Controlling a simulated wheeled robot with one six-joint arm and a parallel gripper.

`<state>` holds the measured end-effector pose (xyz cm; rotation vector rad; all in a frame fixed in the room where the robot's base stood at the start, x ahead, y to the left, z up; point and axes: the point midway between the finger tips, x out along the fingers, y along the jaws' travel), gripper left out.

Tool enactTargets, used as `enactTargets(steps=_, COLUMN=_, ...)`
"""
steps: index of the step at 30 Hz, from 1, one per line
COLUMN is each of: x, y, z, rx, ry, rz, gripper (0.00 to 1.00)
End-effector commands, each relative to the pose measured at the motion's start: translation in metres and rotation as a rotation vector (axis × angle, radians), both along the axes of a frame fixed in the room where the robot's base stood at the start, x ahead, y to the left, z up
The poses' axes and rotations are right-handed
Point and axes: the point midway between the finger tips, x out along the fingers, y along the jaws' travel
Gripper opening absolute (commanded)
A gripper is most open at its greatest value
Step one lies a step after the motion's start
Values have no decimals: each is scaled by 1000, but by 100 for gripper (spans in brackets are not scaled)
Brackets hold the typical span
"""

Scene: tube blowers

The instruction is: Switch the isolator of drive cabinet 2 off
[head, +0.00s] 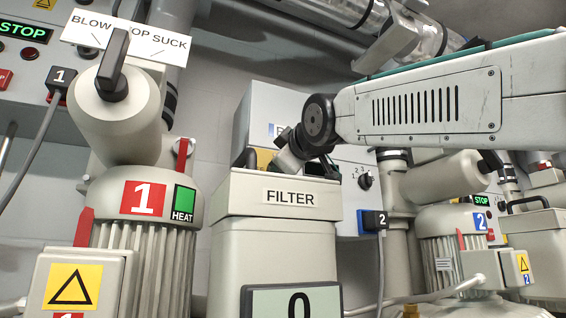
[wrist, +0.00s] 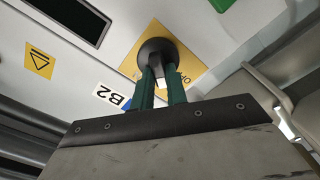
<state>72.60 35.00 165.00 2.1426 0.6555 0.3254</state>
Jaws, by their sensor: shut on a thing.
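In the wrist view, a round black isolator knob (wrist: 155,47) sits on a yellow plate (wrist: 190,62) on a pale cabinet face (wrist: 120,45). A white label (wrist: 114,97) beside it reads B2. The two green fingers of my gripper (wrist: 160,75) are shut on the knob. Lettering on the plate is partly covered by my fingers, and the handle's position cannot be read. In the head view, the cabinet (head: 285,105) stands behind the filter box, with part of the yellow plate (head: 265,158) showing. My fingers and the knob are hidden there.
The filter box (head: 260,192) stands close in front of my wrist. Blower 1 (head: 140,200) is on the left, and blower 2 (head: 445,225) is on the right. A blue plug marked 2 (head: 372,222) and a selector knob (head: 365,180) are to the right of the filter.

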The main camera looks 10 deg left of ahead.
Motion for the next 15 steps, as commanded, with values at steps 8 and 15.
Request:
enactTargets(steps=8, x=0, y=1, z=-4, rx=-217, ry=-141, rz=-1, gripper=0)
enactTargets(steps=15, x=-1, y=2, z=-6, rx=-378, ry=-251, rz=0, gripper=0)
